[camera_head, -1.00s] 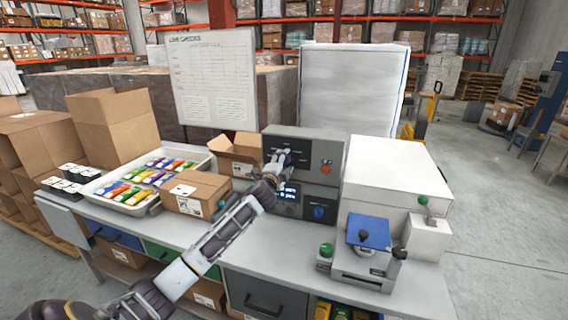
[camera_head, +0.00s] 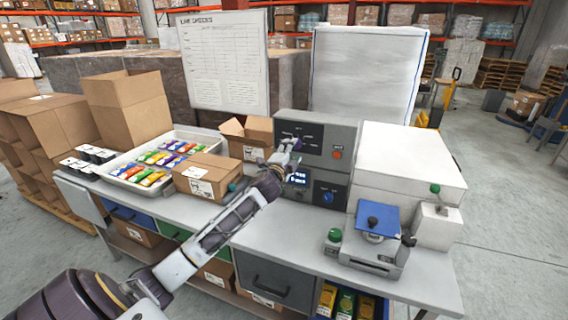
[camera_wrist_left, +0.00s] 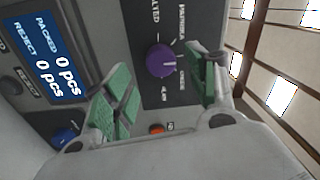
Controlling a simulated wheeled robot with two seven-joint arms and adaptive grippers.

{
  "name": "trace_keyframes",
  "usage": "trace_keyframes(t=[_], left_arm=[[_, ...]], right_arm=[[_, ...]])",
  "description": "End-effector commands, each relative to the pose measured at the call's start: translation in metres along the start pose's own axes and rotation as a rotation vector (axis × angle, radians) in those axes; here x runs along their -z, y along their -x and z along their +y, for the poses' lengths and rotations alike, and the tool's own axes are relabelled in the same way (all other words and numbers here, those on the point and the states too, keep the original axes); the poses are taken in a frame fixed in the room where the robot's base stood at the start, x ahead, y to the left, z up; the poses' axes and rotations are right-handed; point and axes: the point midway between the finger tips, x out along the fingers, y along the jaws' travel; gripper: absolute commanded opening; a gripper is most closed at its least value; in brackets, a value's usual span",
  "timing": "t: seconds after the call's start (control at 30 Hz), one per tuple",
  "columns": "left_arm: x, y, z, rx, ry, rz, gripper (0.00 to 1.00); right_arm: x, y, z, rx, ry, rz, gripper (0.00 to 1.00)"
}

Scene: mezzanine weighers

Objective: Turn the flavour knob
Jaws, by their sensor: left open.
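The purple flavour knob (camera_wrist_left: 160,62) is on the dark control panel in the left wrist view, with flavour labels around it. A white mark on it points toward the right finger. My left gripper (camera_wrist_left: 163,90) is open, its green-padded fingers on either side of the knob, with no clear contact. In the head view my left gripper (camera_head: 292,148) is at the upper part of the grey control box (camera_head: 350,132) and largely hides the knob. My right gripper is not in view.
The panel also has a red button (camera_head: 337,153), a blue knob (camera_head: 327,197) and a lit display (camera_wrist_left: 52,50) reading 0 pcs twice. A scale with a blue plate (camera_head: 377,217) stands at right. A carton (camera_head: 205,177) and a packet tray (camera_head: 130,176) are at left.

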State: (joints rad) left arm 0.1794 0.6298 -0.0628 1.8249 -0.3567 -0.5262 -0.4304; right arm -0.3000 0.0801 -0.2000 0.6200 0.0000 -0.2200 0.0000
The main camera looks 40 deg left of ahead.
Motion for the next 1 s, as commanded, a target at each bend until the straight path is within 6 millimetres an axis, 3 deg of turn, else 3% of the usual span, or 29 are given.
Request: trace_keyframes(t=[1.0], left_arm=[[0.000,0.072,0.001,-0.002,0.000,0.000,0.58]], right_arm=[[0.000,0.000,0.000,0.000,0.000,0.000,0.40]])
